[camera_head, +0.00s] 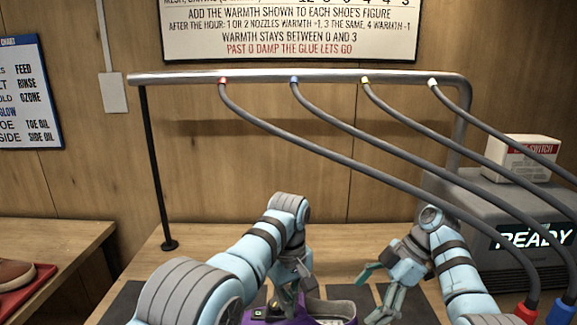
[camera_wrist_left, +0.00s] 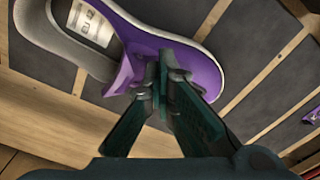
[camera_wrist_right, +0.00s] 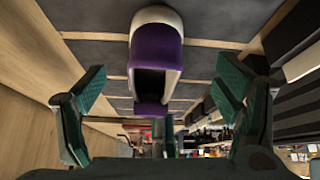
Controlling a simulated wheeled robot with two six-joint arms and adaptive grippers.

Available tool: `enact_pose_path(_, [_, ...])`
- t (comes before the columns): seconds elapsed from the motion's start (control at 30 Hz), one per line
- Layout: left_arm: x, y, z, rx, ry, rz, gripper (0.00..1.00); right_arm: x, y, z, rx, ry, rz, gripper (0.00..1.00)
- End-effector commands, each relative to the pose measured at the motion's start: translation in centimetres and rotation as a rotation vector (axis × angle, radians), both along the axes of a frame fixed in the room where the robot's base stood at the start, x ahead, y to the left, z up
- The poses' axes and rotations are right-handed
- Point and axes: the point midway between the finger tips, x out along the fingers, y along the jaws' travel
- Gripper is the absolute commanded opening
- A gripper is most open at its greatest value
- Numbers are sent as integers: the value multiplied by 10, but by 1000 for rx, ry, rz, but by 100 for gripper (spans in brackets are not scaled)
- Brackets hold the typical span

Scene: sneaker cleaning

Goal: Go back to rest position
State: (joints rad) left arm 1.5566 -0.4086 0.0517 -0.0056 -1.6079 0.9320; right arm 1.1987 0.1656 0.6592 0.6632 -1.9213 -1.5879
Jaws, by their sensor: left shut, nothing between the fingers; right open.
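A purple sneaker (camera_head: 277,317) with a pale lining sits on the wooden bench at the bottom of the head view, partly hidden by my left arm. My left gripper (camera_head: 291,292) is above it, pointing down. In the left wrist view the gripper (camera_wrist_left: 163,72) is shut and empty, its tips overlapping the edge of the purple sneaker (camera_wrist_left: 195,68); I cannot tell if they touch. My right gripper (camera_head: 374,292) is open and empty, to the right of the sneaker. In the right wrist view the sneaker (camera_wrist_right: 155,65) shows between the spread fingers (camera_wrist_right: 160,92), apart from them.
A metal rail (camera_head: 300,77) with several grey hoses (camera_head: 330,160) stands behind the arms; hoses slope down at the right. A grey machine (camera_head: 470,195) carries a white box (camera_head: 521,158). Dark mats (camera_head: 120,303) lie on the bench.

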Motion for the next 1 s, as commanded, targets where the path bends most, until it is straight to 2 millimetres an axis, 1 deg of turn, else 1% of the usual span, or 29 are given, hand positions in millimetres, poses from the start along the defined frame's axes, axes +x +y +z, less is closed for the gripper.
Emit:
enact_pose_path(0.03, [-4,1,-7,3,17,1,0,0,0,-1,0,0,0,84])
enact_pose_path(0.2, [-4,1,-7,3,17,0,0,0,0,-1,0,0,0,84])
enact_pose_path(0.27, [-4,1,-4,3,17,1,0,0,0,2,0,1,-1,84])
enact_pose_path(0.37, [-4,1,12,3,17,1,0,0,0,17,0,0,0,84])
enact_pose_path(0.5, [-3,1,44,2,12,0,0,0,0,49,0,-1,-1,84])
enact_pose_path(0.63, [-2,0,71,2,9,0,0,0,0,74,0,0,-1,84])
enact_pose_path(0.73, [-2,0,84,1,8,-1,0,-1,0,86,0,0,-1,84])
enact_pose_path(1.0, [-2,0,111,1,6,0,0,-1,0,113,0,0,-1,84])
